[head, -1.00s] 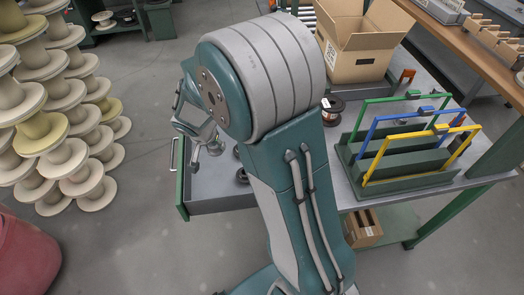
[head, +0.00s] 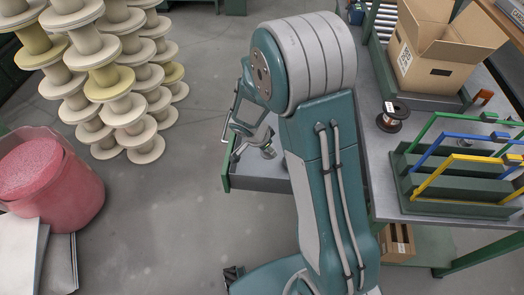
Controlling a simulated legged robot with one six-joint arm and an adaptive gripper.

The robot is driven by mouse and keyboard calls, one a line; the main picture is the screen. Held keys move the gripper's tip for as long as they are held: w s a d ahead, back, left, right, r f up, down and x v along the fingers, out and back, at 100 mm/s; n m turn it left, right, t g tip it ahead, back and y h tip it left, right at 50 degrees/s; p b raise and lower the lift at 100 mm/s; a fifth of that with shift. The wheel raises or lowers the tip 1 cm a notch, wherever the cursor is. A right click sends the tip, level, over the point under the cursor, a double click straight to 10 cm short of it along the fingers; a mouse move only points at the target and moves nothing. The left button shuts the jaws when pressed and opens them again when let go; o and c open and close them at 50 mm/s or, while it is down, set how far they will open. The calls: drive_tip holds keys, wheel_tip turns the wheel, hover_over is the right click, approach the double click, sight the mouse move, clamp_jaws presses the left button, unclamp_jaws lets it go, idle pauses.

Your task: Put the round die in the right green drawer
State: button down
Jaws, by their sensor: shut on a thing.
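My gripper (head: 258,142) is seen past my large arm joint, above the open drawer (head: 262,183). The drawer has a green front and a grey inside, and it sticks out from the left side of the workbench. The gripper is shut on a small grey metallic piece (head: 268,152), which I take to be the round die; its outline is hard to separate from the fingers. The piece looks to be over the drawer, but I cannot tell its height. My arm hides the drawer's right part and whatever lies there.
Stacked cream spools (head: 125,95) and a red bin (head: 60,195) stand left. Floor between them and the drawer is clear.

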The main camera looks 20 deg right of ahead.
drive_tip(key=shift+w+a+f, duration=0.25)
drive_tip(key=shift+w+f, duration=0.7)
drive_tip(key=shift+f, duration=0.65)
drive_tip(key=shift+w+a+f, duration=0.2)
drive_tip(key=shift+w+f, duration=0.8)
drive_tip(key=shift+f, duration=0.55)
drive_tip(key=shift+w+a+f, duration=0.25)
drive_tip(key=shift+w+f, duration=0.7)
drive_tip(key=shift+f, duration=0.65)
drive_tip(key=shift+f, duration=0.55)
drive_tip(key=shift+c, duration=0.9)
unclamp_jaws()
drive_tip(key=shift+s+f, duration=0.1)
drive_tip(key=shift+o, duration=0.2)
drive_tip(key=shift+s, duration=0.1)
